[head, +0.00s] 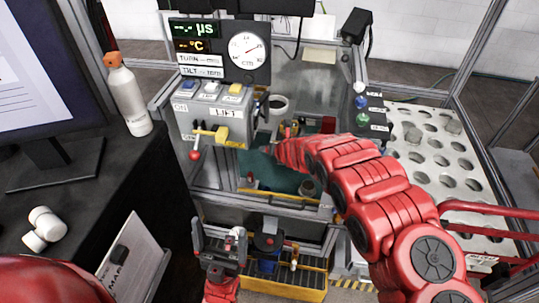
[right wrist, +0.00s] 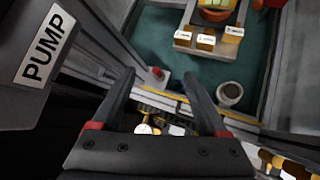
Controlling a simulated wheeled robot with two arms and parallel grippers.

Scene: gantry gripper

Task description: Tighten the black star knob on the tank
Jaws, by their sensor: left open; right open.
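The tank, a bay with a teal floor (head: 285,180), lies in the middle of the head view inside a metal frame; the teal floor also fills the upper part of the right wrist view (right wrist: 160,38). I cannot clearly make out the black star knob in either view. My left gripper (head: 220,240) is open and empty, pointing up in front of the bay's lower front. My right arm reaches over the bay; its gripper is hidden in the head view. In the right wrist view my right gripper (right wrist: 160,82) is open, with nothing between its fingers, over the bay's front edge.
A control box (head: 212,115) with a red-ended lever stands left of the bay. A yellow bin (head: 285,282) sits below it. A perforated plate (head: 435,160) lies right. A bottle (head: 128,98) stands on the black desk. A small cup (right wrist: 229,94) stands in the bay.

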